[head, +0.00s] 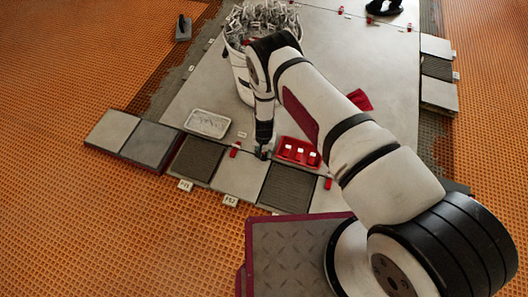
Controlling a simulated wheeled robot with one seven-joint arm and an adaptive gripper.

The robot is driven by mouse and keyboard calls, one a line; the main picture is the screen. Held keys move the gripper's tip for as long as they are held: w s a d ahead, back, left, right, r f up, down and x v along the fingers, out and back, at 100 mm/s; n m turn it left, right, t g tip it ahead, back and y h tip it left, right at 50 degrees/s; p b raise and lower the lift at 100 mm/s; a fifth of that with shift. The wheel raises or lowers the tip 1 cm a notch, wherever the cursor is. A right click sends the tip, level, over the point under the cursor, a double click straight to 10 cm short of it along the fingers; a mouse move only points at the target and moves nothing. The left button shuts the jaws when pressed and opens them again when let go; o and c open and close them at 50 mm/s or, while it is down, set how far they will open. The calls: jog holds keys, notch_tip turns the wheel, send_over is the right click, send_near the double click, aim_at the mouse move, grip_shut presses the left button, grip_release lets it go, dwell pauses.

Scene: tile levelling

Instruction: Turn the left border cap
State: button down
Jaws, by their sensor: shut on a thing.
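My gripper (262,154) points down at the back edge of the front tile row, beside the left end of the red tray. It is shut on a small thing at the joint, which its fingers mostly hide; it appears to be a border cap. A red cap (235,149) stands upright at the joint just left of my gripper, apart from it. Another red cap (327,183) stands to the right, beyond the red tray. Which way the held cap is turned cannot be seen.
A red tray (283,156) with white-topped pieces sits close right of my gripper. A white tray (209,133) lies to the left. A white bucket (240,78) full of metal clips stands behind. Loose tiles (112,128) lie at far left. A red cloth (360,99) lies right of my arm.

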jog(key=shift+m, duration=0.3)
jog(key=c, duration=1.3)
grip_release()
notch_tip(320, 180, up, 12)
